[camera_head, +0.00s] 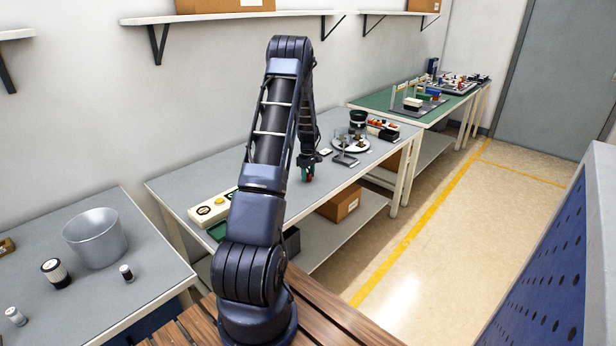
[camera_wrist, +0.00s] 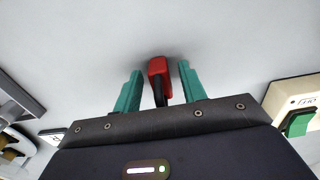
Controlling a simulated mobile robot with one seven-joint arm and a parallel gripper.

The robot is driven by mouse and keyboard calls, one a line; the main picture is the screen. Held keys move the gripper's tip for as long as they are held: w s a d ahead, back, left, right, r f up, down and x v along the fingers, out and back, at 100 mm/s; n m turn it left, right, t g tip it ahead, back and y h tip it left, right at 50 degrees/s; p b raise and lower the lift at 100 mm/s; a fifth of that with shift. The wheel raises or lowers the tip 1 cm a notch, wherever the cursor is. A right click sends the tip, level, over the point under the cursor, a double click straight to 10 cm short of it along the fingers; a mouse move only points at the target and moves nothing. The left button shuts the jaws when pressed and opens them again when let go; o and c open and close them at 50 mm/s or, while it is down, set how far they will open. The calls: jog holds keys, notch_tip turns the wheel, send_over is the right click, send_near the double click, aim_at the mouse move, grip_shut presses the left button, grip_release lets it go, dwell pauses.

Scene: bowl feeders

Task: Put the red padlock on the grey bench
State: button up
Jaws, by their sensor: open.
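The red padlock (camera_wrist: 159,67) has a red body and a dark part towards my gripper. It is between the two green fingertips of my gripper (camera_wrist: 159,85) in the wrist view, with a gap on each side. My gripper is open. In the head view my gripper (camera_head: 307,174) points down at the middle grey bench (camera_head: 270,185), near its front edge, and mostly hides the padlock. The padlock appears to rest on this grey top; exact contact is hard to tell.
A cream control box (camera_head: 212,209) stands left on the middle bench; a round feeder (camera_head: 350,144) and small parts stand right. Another grey-topped bench (camera_head: 75,285) holds a metal bucket (camera_head: 95,238) and small cylinders. A green-topped bench (camera_head: 385,102) stands at the back.

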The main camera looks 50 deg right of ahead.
notch_tip(320, 180, up, 12)
jog(key=shift+f, duration=0.15)
jog(key=shift+w+a+r, duration=0.1)
jog(key=shift+a+r, duration=0.05)
jog(key=shift+r, duration=0.05)
jog(key=w+a+r+t, duration=0.1)
jog(key=w+a+r, duration=0.1)
jog(key=a+r, duration=0.7)
jog(key=w+a+r+h, duration=0.15)
jog(key=a+r, duration=0.45)
jog(key=a, duration=0.7)
jog(key=w+a+r+t, duration=0.1)
jog(key=w+a+r, duration=0.1)
jog(key=a+r, duration=0.75)
jog(key=s+a+r, duration=0.1)
jog(key=s+a, duration=0.2)
jog(key=a, duration=0.3)
jog(key=s+a+r+t, duration=0.1)
jog(key=s+a, duration=0.1)
jog(key=a, duration=0.5)
jog(key=s+a+r, duration=0.1)
jog(key=s+a, duration=0.2)
jog(key=a, duration=0.3)
jog(key=s+a+f+t+y, duration=0.1)
jog(key=s+a, duration=1.1)
jog(key=s, duration=0.2)
jog(key=shift+a+t, duration=0.15)
jog(key=shift+t, duration=0.15)
jog(key=shift+f+y, duration=0.1)
jog(key=shift+y, duration=0.15)
